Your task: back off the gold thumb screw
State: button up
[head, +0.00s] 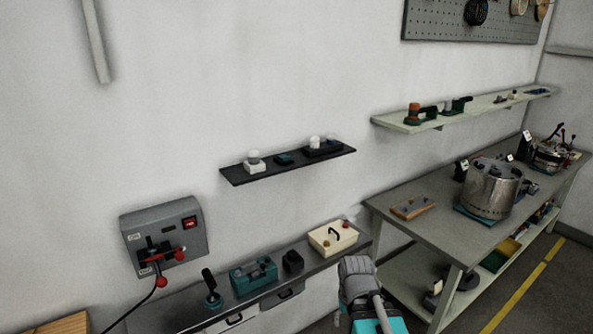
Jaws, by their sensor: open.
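I cannot make out a gold thumb screw; at this distance the small fittings are too small to tell apart. A wooden board (413,208) with small grey pieces lies on the near end of the workbench (395,190). A large steel pot-like vessel (490,190) stands farther along on a teal base. A grey and teal part of my own arm rises at the bottom, in front of the bench's near end. No gripper fingers show.
A grey wall box (163,237) with red knobs and a cable hangs at left. A low counter (180,305) holds a teal case (253,277), a lever and a cream box (333,238). A dark shelf (288,164) and a pale shelf (465,108) hold small items. Floor shows at right.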

jog(key=w+a+f+m+t+y+b, duration=0.2)
jog(key=w+a+m+t+b, duration=0.25)
jog(key=w, duration=0.35)
jog(key=w+a+f+m+t+y+b, duration=0.1)
jog(key=w+a+m+t+y+b, duration=0.2)
jog(key=w+b, duration=0.35)
jog(key=w+a+f+m+t+y+b, duration=0.1)
jog(key=w+a+f+m+t+b, duration=0.1)
jog(key=w+a+m+t+b, duration=0.45)
jog(key=m+t+h+b, duration=0.3)
jog(key=m+h+b, duration=0.9)
jog(key=m, duration=1.3)
send_near(326, 244)
jog(key=s+y+b, duration=0.1)
jog(key=s, duration=0.2)
jog(key=shift+w+d, duration=0.1)
jog(key=shift+d, duration=0.05)
jog(key=shift+w, duration=0.1)
jog(key=x, duration=1.3)
jog(key=shift+w+r, duration=0.1)
jog(key=shift+w, duration=0.3)
grip_shut()
